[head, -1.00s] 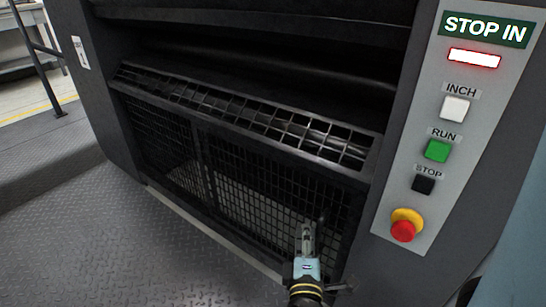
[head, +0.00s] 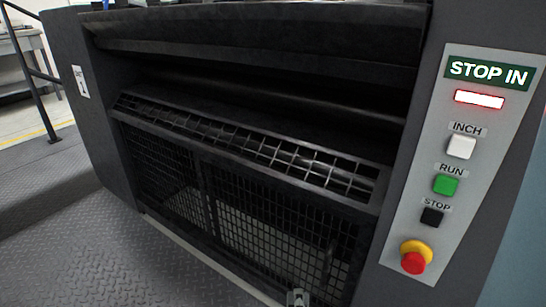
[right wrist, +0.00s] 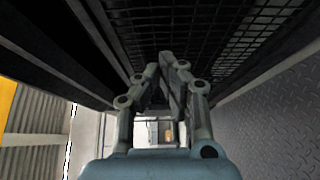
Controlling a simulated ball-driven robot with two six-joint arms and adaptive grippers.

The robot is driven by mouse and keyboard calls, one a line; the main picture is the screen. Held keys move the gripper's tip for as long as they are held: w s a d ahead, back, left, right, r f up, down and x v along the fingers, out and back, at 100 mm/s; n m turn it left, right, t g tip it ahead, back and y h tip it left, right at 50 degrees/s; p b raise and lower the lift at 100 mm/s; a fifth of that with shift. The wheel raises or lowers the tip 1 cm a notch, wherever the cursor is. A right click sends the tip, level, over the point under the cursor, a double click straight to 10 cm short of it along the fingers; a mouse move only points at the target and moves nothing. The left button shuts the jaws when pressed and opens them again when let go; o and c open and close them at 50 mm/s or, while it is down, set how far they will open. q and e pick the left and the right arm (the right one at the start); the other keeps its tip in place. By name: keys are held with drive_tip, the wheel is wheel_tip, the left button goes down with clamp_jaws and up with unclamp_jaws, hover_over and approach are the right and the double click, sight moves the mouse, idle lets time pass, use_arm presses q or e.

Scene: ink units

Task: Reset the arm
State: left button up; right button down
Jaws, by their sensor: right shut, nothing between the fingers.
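My right gripper (head: 298,298) shows only as a small tip at the bottom edge of the head view, in front of the lower mesh guard. In the right wrist view my right gripper (right wrist: 168,68) is shut, its fingertips together with nothing between them. The mesh guard (right wrist: 205,25) of the machine fills the top of that view, and the fingers look apart from it. My right arm is below the head view's edge. My left gripper is in neither view.
The ink unit's mesh guard (head: 270,235) stands ahead. A control panel (head: 455,170) at the right holds white, green and black buttons and a red emergency stop (head: 414,262). Checker-plate floor (head: 80,250) is clear at left, by a railing (head: 38,95).

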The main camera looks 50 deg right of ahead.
drive_tip(key=s+a+f+m+g+y, duration=0.15)
drive_tip(key=s+f+g+y, duration=0.45)
drive_tip(key=s+f+y, duration=0.95)
use_arm(q)
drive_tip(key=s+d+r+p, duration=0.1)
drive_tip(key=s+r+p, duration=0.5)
drive_tip(key=p, duration=0.6)
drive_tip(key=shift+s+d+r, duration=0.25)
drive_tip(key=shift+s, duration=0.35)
use_arm(e)
drive_tip(key=s+r+m+g+h, duration=0.2)
drive_tip(key=s+r+m+g, duration=0.2)
drive_tip(key=s, duration=0.8)
drive_tip(key=shift+s+a+r+m, duration=0.15)
drive_tip(key=shift+s+a+m, duration=0.2)
drive_tip(key=shift+m, duration=0.3)
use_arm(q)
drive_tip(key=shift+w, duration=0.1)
use_arm(e)
drive_tip(key=shift+s, duration=0.1)
